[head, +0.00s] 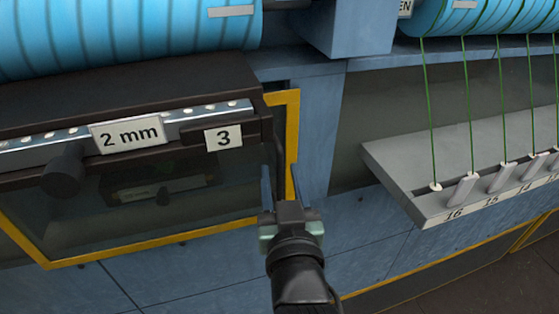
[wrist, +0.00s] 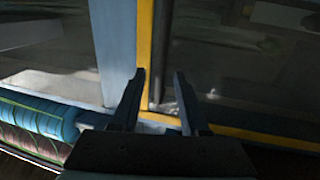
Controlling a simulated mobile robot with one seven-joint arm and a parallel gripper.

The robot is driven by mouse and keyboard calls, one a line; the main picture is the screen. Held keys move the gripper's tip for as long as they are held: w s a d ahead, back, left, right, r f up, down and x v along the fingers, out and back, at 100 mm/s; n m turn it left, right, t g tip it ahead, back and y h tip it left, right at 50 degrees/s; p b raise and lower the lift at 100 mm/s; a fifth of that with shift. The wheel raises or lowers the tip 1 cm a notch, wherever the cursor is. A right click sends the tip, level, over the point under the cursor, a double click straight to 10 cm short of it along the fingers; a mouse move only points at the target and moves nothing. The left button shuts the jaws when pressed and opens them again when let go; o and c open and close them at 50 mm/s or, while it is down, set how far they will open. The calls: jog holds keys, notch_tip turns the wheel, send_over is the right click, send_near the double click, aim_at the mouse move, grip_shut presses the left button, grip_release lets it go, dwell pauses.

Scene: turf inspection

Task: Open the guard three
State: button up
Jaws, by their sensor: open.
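Guard three is a dark see-through panel (head: 165,205) at the left of the head view, with a yellow border and a "3" label (head: 223,138) near its upper right. A dark round knob (head: 63,172) sticks out at its upper left. My gripper (head: 291,185) is open and empty by the guard's lower right corner, in front of the yellow upright strip (head: 292,140). In the wrist view, the yellow strip (wrist: 144,35) runs up near the left fingertip of my gripper (wrist: 159,75). I cannot tell whether the fingers touch it.
A "2 mm" plate (head: 128,134) sits on a metal rail above the guard. A blue roll (head: 120,35) lies above. At the right, a grey shelf (head: 400,175) with numbered pegs and green threads juts out. Blue panels fill the space between.

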jog(key=shift+w+a, duration=0.15)
jog(key=shift+w, duration=0.85)
grip_shut()
dwell(0.8)
